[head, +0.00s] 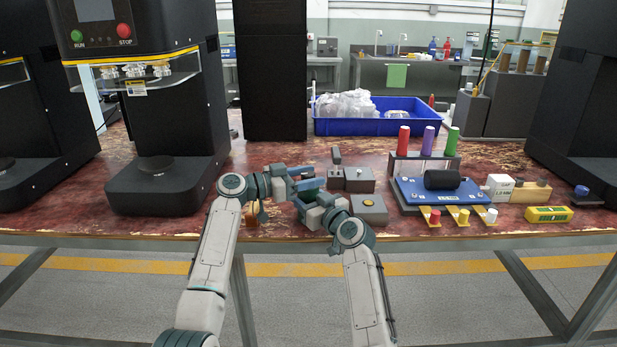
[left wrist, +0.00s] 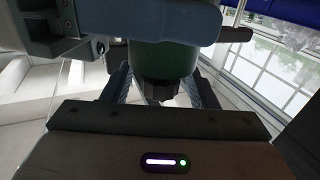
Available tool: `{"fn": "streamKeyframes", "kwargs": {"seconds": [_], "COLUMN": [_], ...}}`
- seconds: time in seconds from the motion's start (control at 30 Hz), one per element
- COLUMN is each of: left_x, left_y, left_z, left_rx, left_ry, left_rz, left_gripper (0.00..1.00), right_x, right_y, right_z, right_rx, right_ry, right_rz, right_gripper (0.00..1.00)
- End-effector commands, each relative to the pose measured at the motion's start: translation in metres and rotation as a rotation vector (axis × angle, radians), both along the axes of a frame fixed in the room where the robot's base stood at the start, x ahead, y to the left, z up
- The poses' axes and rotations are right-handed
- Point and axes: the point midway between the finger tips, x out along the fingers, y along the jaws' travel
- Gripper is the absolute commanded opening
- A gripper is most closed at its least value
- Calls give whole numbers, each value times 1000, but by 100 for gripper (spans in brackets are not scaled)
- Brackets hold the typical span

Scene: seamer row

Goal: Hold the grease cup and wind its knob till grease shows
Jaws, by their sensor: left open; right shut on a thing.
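The grease cup shows in the left wrist view as a dark green body (left wrist: 164,60) with a black ribbed knob (left wrist: 157,91) at its lower end. My right gripper (head: 304,202) is shut on the cup; its blue-grey jaw crosses the top of the left wrist view (left wrist: 175,20). My left gripper (head: 303,178) is open, with its two fingers on either side of the knob; I cannot tell whether they touch it. In the head view the grippers meet above the table's front part and mostly hide the cup. I see no grease.
Grey metal blocks (head: 359,181) (head: 370,209) stand just right of my grippers. A blue fixture (head: 411,190) with red, purple and green cylinders stands further right, by a yellow item (head: 548,214). A blue crate (head: 340,127) is behind; a black seamer (head: 160,175) stands left.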

Motion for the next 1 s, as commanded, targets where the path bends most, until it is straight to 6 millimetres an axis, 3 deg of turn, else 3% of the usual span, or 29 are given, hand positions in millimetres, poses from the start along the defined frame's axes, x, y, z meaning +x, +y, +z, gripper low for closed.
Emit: {"fn": "streamKeyframes", "kwargs": {"seconds": [0.17,0.6,1.0], "left_x": [-7,-40,-45], "left_y": [20,98,110], "left_z": [-1,-1,-1], "left_rx": [2,2,1], "left_ry": [-1,1,1], "left_rz": [3,2,0], "left_gripper": [53,53,53], "right_x": [0,0,0], "right_y": [0,0,0], "right_z": [0,0,0], "right_rx": [0,-1,-1], "right_ry": [0,1,0], "right_rz": [0,0,-1], "right_gripper": [26,26,26]}}
